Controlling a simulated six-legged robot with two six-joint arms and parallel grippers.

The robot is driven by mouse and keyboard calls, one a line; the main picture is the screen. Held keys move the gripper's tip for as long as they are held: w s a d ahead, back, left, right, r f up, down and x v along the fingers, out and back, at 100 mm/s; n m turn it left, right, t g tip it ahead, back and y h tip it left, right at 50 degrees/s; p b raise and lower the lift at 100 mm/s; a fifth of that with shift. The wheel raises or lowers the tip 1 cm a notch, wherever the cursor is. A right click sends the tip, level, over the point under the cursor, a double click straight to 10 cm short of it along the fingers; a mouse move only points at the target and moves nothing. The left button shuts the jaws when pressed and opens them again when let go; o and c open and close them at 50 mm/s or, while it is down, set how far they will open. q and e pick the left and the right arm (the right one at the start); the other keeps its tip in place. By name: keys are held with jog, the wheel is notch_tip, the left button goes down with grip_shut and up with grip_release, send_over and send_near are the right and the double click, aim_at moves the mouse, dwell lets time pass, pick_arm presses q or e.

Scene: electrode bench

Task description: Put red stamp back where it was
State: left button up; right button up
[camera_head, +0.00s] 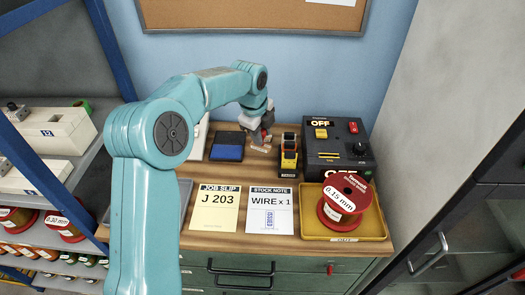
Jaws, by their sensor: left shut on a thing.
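My left arm reaches in from the left over the bench. Its gripper (262,136) is at the back middle of the bench, pointing down. It is shut on the red stamp (264,133), of which only a little shows between the fingers. A small light-wood piece (261,149) is directly below it; I cannot tell whether the stamp touches it. A dark blue ink pad (228,147) lies just left of the gripper. My right gripper is not in view.
A yellow and black device (289,158) stands close right of the gripper, beside a dark box (330,145) marked OFF. A yellow tray (373,225) holds a red spool (345,205). A job slip (218,212) and a stock note (270,220) with a blue mark lie in front.

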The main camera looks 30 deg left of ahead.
aim_at(261, 150)
pick_arm(q)
jog(key=x, duration=0.3)
jog(key=shift+s+a, duration=0.2)
jog(key=shift+s+d+f, duration=0.1)
jog(key=shift+f, duration=0.25)
jog(key=x, duration=0.3)
jog(key=shift+s+f, duration=0.3)
jog(key=shift+s, duration=0.05)
jog(key=shift+w+f, duration=0.1)
jog(key=shift+f, duration=0.1)
jog(key=shift+r, duration=0.15)
jog(key=shift+d+f, duration=0.1)
jog(key=shift+f, duration=0.15)
jog(key=o, duration=0.9)
jog(key=shift+c, duration=0.2)
jog(key=shift+r, duration=0.1)
